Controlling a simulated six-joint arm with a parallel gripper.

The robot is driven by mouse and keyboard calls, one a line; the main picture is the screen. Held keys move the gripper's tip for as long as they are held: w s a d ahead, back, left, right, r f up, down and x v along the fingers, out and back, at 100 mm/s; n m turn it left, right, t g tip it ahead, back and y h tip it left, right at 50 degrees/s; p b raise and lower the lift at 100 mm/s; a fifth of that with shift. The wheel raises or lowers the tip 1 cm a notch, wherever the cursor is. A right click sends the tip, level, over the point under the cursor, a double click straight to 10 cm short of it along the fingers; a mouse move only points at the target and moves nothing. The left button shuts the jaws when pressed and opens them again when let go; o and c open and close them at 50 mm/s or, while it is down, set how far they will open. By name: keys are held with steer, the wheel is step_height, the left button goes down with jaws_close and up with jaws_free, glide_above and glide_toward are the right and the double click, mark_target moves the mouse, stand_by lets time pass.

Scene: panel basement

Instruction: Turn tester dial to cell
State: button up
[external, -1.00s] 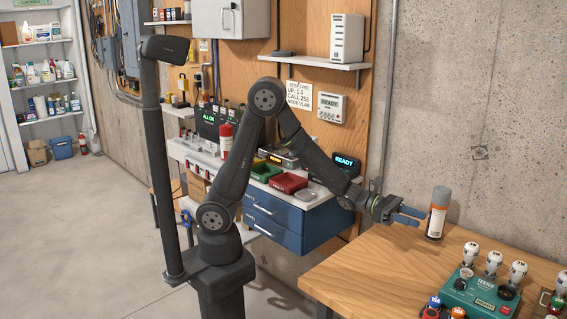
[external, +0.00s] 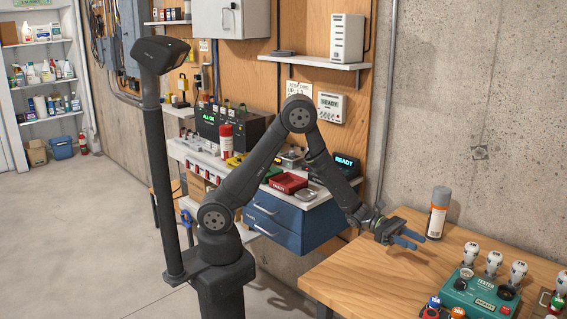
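The tester (external: 480,292) is a green box with a white label, on the wooden table at the lower right. Its top carries a small pale round part, a small knob and a black round part. Which of these is the dial, and where it points, is too small to tell. My gripper (external: 420,243) is over the table, left of and behind the tester and apart from it. Its two blue fingers show side by side with a gap between them, and nothing is held.
Several white-topped bulbs (external: 494,262) stand behind the tester. Red and blue small items (external: 433,304) lie at its front left. The table's left part (external: 355,275) is clear.

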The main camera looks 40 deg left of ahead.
steer(key=m+g, duration=0.1)
steer(key=g, duration=0.1)
glide_toward(455, 284)
steer(key=d, duration=0.3)
steer(key=d+r, duration=0.1)
steer(key=d, duration=0.5)
steer(key=shift+s+d+r, duration=0.2)
steer(key=shift+s+d, duration=0.05)
steer(key=shift+d, duration=0.1)
steer(key=c, duration=0.7)
